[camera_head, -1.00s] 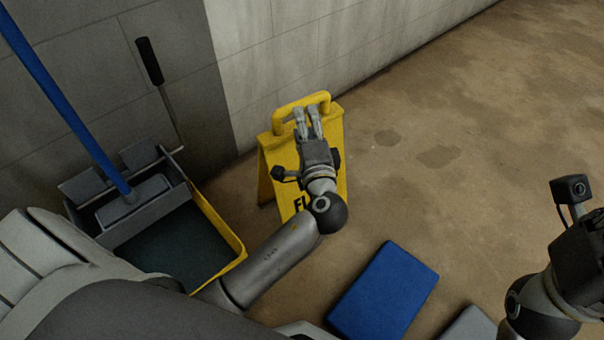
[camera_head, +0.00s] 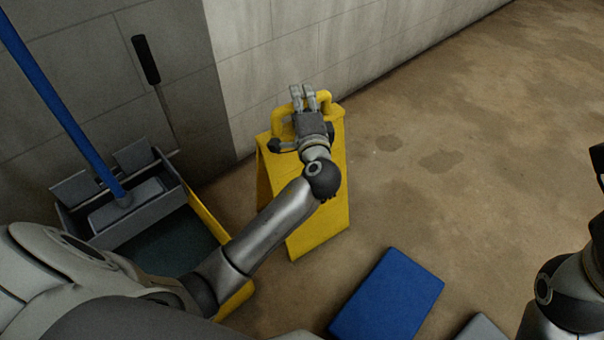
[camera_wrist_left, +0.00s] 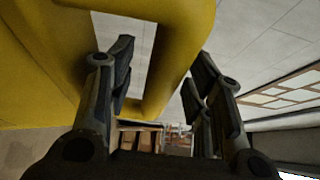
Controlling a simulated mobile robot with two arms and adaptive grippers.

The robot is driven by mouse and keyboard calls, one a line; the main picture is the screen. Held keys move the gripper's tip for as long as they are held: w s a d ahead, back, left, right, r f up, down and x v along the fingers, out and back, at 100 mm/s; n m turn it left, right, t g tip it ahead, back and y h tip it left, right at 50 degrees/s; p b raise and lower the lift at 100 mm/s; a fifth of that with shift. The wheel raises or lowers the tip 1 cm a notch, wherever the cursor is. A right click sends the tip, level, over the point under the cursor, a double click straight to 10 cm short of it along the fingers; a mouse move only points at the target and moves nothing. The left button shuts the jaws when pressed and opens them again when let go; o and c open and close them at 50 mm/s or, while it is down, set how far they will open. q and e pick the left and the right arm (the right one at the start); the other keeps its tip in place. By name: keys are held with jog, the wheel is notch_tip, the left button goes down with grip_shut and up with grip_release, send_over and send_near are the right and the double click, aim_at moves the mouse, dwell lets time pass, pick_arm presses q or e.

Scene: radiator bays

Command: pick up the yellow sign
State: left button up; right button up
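The yellow sign (camera_head: 327,215) stands as an A-frame on the floor near the wall in the head view, with a looped handle (camera_head: 280,125) at its top. My left gripper (camera_head: 303,93) is at the handle and covers part of it. In the left wrist view the yellow handle loop (camera_wrist_left: 185,45) runs between and beyond the fingers of my left gripper (camera_wrist_left: 163,75). The fingers are apart; I see no clear grip on the handle. Of my right arm, only links show at the right edge; its fingers are out of the picture.
A grey and yellow mop bucket (camera_head: 235,300) with a blue-handled mop (camera_head: 60,100) stands left of the sign. A blue slab (camera_head: 387,295) lies on the floor in front, beside a grey one (camera_head: 482,328). The wall is close behind; floor to the right is clear.

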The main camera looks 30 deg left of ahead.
pick_arm(q)
grip_shut()
jog(key=shift+r, duration=0.2)
dwell(0.5)
